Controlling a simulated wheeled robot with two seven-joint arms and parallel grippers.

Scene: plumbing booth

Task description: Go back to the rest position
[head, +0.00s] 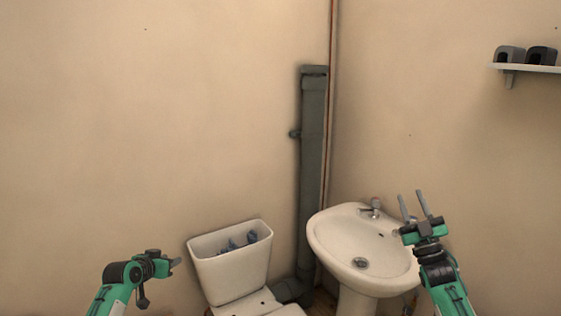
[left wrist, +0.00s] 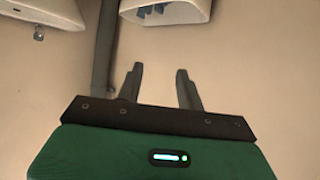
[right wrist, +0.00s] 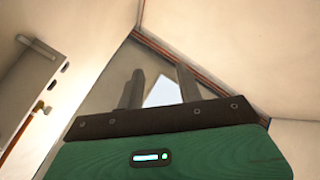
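My left gripper (head: 176,265) is at the lower left in the head view, to the left of the toilet tank. In the left wrist view (left wrist: 159,72) its two fingers stand apart with nothing between them. My right gripper (head: 411,196) is raised at the right edge of the washbasin in the head view, with its fingers pointing up. In the right wrist view (right wrist: 160,71) its fingers are also apart and hold nothing.
A toilet (head: 232,285) with an open tank stands at the bottom centre, with blue-grey parts inside the tank. A washbasin (head: 335,237) with a tap (head: 372,208) stands right of a grey vertical pipe (head: 313,150). A wall shelf (head: 530,68) holds two dark items. The upper wall area is clear.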

